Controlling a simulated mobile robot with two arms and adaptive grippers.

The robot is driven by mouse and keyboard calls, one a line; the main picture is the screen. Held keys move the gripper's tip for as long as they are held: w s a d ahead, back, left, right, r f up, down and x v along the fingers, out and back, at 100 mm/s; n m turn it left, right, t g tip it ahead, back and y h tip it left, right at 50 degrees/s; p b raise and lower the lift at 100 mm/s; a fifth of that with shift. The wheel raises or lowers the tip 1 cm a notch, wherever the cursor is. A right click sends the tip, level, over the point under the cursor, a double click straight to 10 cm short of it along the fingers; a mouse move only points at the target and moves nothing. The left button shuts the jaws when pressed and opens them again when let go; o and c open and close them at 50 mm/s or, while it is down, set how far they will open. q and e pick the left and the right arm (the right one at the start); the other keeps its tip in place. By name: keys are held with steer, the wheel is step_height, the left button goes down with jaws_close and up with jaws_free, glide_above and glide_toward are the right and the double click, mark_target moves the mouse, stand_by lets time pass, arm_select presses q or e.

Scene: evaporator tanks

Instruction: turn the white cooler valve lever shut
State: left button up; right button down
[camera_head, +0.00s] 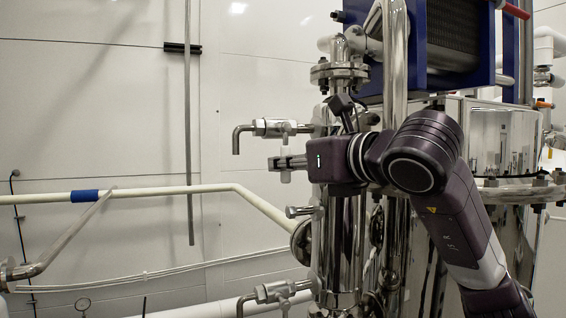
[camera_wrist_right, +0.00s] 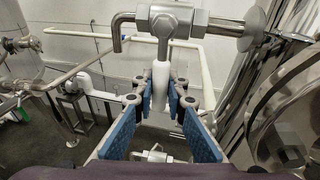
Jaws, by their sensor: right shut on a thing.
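The cooler valve (camera_head: 275,127) is a metal body with a bent outlet pipe at its left, on the side of a steel column. In the right wrist view the valve body (camera_wrist_right: 178,22) is at the top. Its white lever (camera_wrist_right: 161,82) hangs down from it, roughly at right angles to the outlet pipe. My right gripper (camera_head: 286,163) reaches left just under the valve. Its blue-padded fingers (camera_wrist_right: 161,98) are shut on the white lever, one on each side. The lever's lower end is partly hidden between the fingers. My left gripper is in neither view.
The steel column (camera_head: 335,245) stands close by my right gripper. Another valve (camera_head: 275,291) sits lower on it. A blue-framed unit (camera_head: 416,45) is above my right arm. A cream pipe (camera_head: 160,190) runs along the wall. The space left of the gripper is free.

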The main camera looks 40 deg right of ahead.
steer(key=c, duration=1.9)
jaws_free()
steer(key=shift+s, duration=0.1)
steer(key=s+r, duration=0.1)
steer(key=s, duration=1.1)
steer(key=shift+a+r, duration=0.2)
